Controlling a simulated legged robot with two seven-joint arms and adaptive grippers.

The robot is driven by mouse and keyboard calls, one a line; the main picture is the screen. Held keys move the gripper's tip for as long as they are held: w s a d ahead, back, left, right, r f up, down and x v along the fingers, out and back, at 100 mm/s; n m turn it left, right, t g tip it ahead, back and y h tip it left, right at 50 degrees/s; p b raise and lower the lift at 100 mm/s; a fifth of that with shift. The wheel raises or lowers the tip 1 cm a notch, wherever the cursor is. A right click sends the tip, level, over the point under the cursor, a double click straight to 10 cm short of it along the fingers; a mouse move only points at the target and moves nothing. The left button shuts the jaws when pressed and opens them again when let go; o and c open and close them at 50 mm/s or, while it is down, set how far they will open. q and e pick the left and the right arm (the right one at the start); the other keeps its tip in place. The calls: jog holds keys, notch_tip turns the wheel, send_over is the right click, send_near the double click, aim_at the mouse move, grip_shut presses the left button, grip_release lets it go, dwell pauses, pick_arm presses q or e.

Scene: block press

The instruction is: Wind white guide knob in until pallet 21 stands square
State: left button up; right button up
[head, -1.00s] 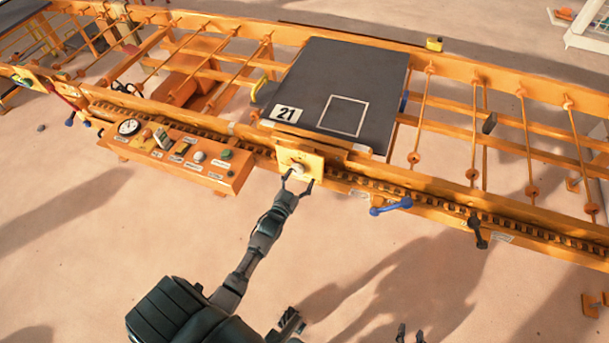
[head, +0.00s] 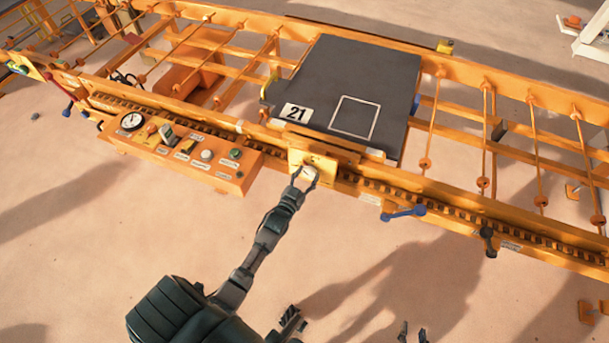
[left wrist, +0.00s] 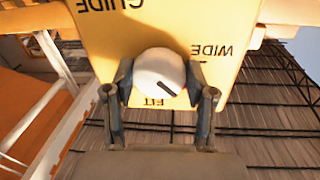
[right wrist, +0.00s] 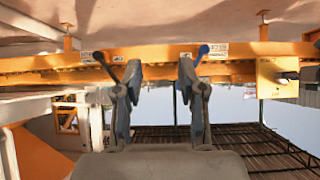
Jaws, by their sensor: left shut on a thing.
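Pallet 21 (head: 395,80) is a dark grey slab with a white square outline and a "21" label, lying on the orange conveyor frame. The white guide knob (left wrist: 158,70) sits on a yellow plate (left wrist: 230,20) marked GUIDE, WIDE and FIT, upside down in the left wrist view. Its black pointer line slants down and right there. My left gripper (head: 306,177) is shut on the knob, one finger on each side. My right gripper (right wrist: 160,80) is open and empty, low in the head view (head: 412,333).
An orange control panel (head: 180,153) with a gauge and buttons is left of the knob plate. A blue lever (head: 403,212) and a black lever (head: 488,240) stick out from the front rail to the right. The floor in front is clear.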

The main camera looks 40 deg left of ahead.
pick_arm(q)
jog(key=shift+a+f, duration=0.2)
jog(key=shift+a, duration=0.15)
jog(key=shift+d, duration=0.25)
jog(key=shift+w+d+r, duration=0.1)
jog(key=shift+d, duration=0.25)
jog(key=shift+r, duration=0.1)
jog(key=m+p, duration=0.2)
jog(key=m, duration=0.1)
jog(key=shift+a, duration=0.25)
jog(key=shift+d, duration=0.1)
jog(key=o, duration=1.1)
pick_arm(e)
jog(key=s+d+f+g+h, duration=0.1)
jog(key=s+d+f+g, duration=0.2)
jog(key=s, duration=0.3)
jog(key=shift+s+d+g, duration=0.15)
jog(key=shift+d+g, duration=0.05)
jog(key=shift+g, duration=0.5)
